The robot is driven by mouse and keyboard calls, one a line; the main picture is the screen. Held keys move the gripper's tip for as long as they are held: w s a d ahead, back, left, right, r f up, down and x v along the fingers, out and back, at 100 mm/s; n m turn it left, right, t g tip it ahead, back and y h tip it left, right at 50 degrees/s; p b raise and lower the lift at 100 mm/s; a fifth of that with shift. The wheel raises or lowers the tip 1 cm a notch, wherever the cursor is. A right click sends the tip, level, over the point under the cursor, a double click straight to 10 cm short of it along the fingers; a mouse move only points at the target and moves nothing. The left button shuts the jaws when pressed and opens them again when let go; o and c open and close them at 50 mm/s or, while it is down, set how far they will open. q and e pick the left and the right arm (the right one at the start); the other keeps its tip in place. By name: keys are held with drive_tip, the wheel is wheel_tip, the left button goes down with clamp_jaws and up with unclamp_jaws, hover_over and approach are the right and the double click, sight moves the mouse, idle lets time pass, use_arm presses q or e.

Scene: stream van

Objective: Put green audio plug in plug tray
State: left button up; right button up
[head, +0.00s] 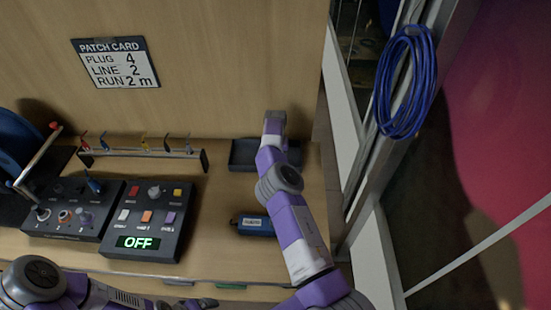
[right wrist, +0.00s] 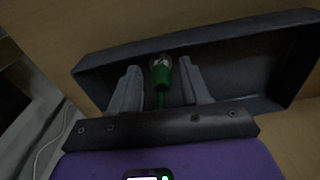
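The green audio plug (right wrist: 160,76) is between the two fingers of my right gripper (right wrist: 160,72) in the right wrist view, with a narrow gap on each side. The fingers look open. The plug is inside the outline of the dark plug tray (right wrist: 237,55); I cannot tell whether it touches the floor. In the head view the tray (head: 243,154) sits at the back right of the bench, partly covered by my right arm, which hides the plug.
A rack (head: 140,153) with several coloured plugs stands left of the tray. Two control boxes, one reading OFF (head: 138,242), sit in front of it. A patch card (head: 115,63) is on the wall.

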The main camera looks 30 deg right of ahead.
drive_tip(key=shift+r, duration=0.1)
drive_tip(key=shift+r+p, duration=0.25)
drive_tip(key=shift+p, duration=0.05)
wheel_tip(320, 180, up, 12)
drive_tip(key=shift+s+a+f+p, duration=0.15)
drive_tip(key=shift+s+p, duration=0.1)
drive_tip(key=shift+p, duration=0.2)
idle(0.8)
